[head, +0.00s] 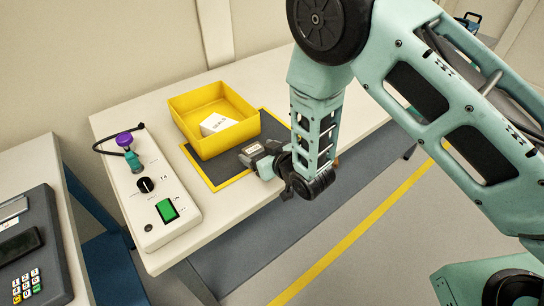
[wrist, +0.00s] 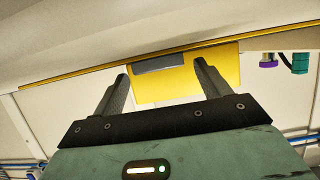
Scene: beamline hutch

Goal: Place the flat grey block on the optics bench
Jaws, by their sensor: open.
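The flat grey block (head: 250,150) appears at the front of the yellow bin, low over or on the dark mat. In the wrist view, which looks upside down, the grey block (wrist: 162,63) shows against the yellow bin wall, between my two fingers. My gripper (head: 258,158) is open at the block, with a finger on either side in the wrist view. I cannot tell whether the fingers touch it. My arm hides part of the block's right side. I cannot tell which surface is the optics bench; the cream table (head: 100,124) carries the mat and bin.
The yellow bin (head: 190,139) holds a white labelled piece (head: 215,123). The dark mat (head: 205,172) has a yellow border. A control box (head: 157,188) with a green switch and purple-topped knob stands left. A keypad device (head: 35,250) sits on another table at far left.

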